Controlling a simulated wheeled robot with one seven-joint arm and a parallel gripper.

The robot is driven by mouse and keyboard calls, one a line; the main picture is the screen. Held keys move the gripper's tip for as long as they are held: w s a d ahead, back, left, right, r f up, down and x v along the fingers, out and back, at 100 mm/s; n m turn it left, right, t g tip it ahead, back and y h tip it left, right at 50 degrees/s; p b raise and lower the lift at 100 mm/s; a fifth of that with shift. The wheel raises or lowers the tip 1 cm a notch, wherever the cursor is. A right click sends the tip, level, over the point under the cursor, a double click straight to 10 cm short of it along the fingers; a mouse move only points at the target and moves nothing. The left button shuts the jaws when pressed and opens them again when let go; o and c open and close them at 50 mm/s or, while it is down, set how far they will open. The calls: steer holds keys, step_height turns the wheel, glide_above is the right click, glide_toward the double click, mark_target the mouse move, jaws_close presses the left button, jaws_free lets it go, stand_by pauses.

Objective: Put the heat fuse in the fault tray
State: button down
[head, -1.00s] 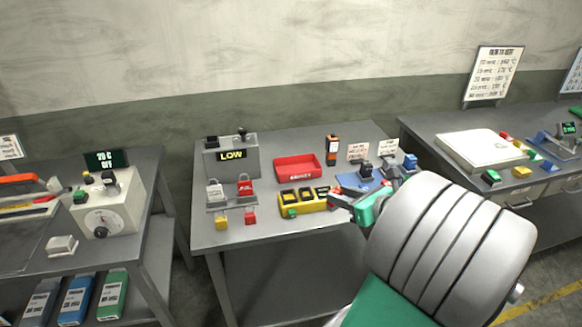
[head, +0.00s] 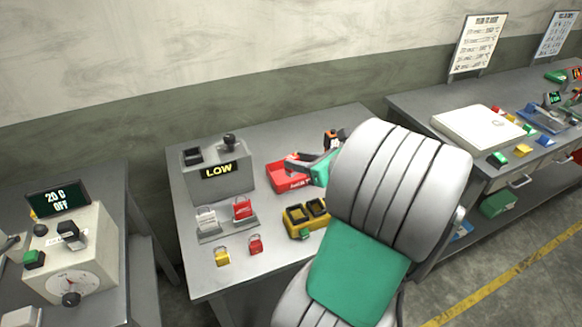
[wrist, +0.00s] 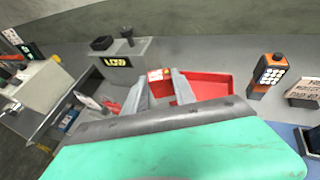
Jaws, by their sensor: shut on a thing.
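The fault tray is the red open tray (head: 278,180) on the middle bench, and it also shows in the wrist view (wrist: 212,84). My gripper (head: 294,163) is over the tray in the head view. In the wrist view my gripper (wrist: 160,88) is shut on a small white and orange-red piece (wrist: 159,75), which I take to be the heat fuse. The piece stands out against the tray's left part. The gap between the piece and the tray floor cannot be told. My arm hides the tray's right side in the head view.
A grey box marked LOW (head: 217,172) stands left of the tray. A yellow block with black sockets (head: 298,219) is in front. Red and yellow padlocks (head: 222,257) lie front left. An orange handheld device (wrist: 267,75) stands right of the tray.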

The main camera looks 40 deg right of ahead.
steer(key=w+d+f, duration=0.4)
steer(key=w+d+f+p, duration=0.1)
steer(key=w+d+f, duration=0.3)
steer(key=w+f, duration=0.1)
steer(key=shift+d, duration=0.1)
step_height(320, 180, down, 3)
steer(key=shift+r+p, duration=0.2)
steer(key=shift+p, duration=0.55)
steer(key=shift+f, duration=0.35)
steer(key=shift+f, duration=0.1)
steer(key=shift+d+f, duration=0.1)
steer(key=shift+f, duration=0.05)
steer(key=c, duration=1)
jaws_free()
